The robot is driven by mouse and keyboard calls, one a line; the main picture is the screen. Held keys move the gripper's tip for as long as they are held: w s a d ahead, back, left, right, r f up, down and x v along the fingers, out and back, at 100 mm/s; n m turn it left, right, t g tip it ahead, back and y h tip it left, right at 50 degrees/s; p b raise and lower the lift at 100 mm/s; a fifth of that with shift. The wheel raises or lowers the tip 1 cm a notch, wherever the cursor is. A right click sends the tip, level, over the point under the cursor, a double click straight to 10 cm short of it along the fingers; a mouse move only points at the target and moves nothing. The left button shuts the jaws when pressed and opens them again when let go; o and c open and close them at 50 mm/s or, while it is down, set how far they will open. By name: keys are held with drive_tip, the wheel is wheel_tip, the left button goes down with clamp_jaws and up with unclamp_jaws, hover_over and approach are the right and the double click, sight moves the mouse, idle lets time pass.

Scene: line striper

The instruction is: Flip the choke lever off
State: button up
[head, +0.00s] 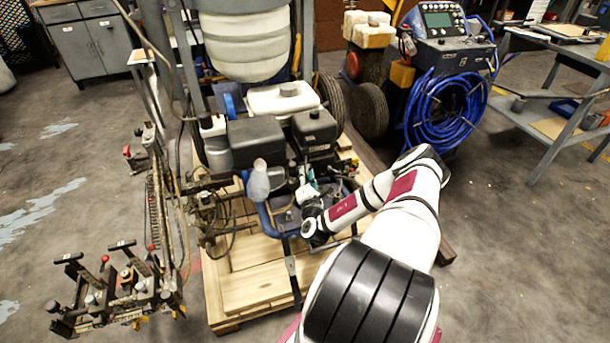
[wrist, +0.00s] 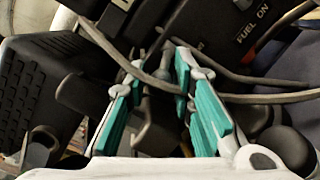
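In the wrist view my gripper (wrist: 155,68) has its two teal-padded fingers apart, with a visible gap between them. A dark lever-like part (wrist: 155,130) shows in the gap; I cannot tell whether it is the choke lever or whether either finger touches it. A black panel marked "FUEL ON" (wrist: 250,28) lies just beyond the right finger. In the head view my gripper (head: 307,188) is at the front of the striper's engine (head: 312,130), below its black covers. The choke lever cannot be picked out there.
Thin grey cables (wrist: 245,97) cross close over the fingers in the wrist view. A ribbed black cover (wrist: 38,85) is at the left. In the head view the striper stands on a wooden pallet (head: 255,290). A blue hose coil (head: 445,110) and a grey table (head: 555,100) are at the right.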

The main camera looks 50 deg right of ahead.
drive_tip(key=v, duration=1.1)
drive_tip(key=shift+s+a, duration=0.15)
drive_tip(key=shift+a, duration=0.05)
